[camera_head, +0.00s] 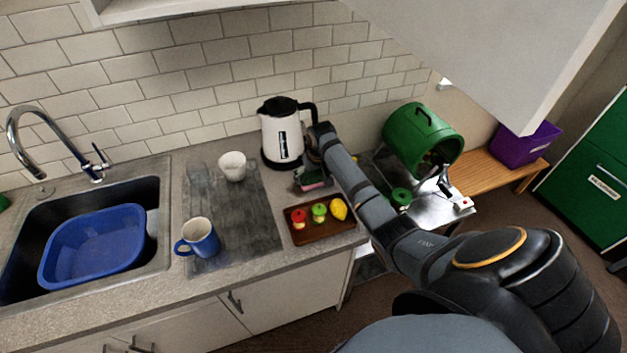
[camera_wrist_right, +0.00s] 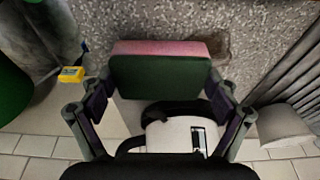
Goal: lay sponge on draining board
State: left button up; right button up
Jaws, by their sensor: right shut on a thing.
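The sponge (camera_head: 314,184), pink on one face and dark green on the other, is in my right gripper (camera_head: 308,172) in front of the kettle. In the right wrist view the sponge (camera_wrist_right: 160,78) sits between both fingers of the right gripper (camera_wrist_right: 157,95), which is shut on it. The grey ribbed draining board (camera_head: 235,222) lies left of the gripper, on the counter beside the sink; it also shows at the right of the wrist view (camera_wrist_right: 296,72). The sponge is not over the board. My left gripper is not in view.
A white cup (camera_head: 232,166) and a blue mug (camera_head: 201,238) stand on the draining board, with bare board between and beside them. A white kettle (camera_head: 281,137) stands behind the sponge. A brown tray (camera_head: 327,231) with toy fruit lies in front. A blue basin (camera_head: 92,245) is in the sink.

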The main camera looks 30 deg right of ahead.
jog(key=shift+d+r+b, duration=0.15)
jog(key=shift+r+b, duration=0.35)
jog(key=shift+r, duration=0.35)
jog(key=s+d+r+b, duration=0.3)
jog(key=s+d+r, duration=0.2)
jog(key=s+r, duration=0.5)
jog(key=shift+s, duration=1.45)
jog(key=shift+d, duration=0.15)
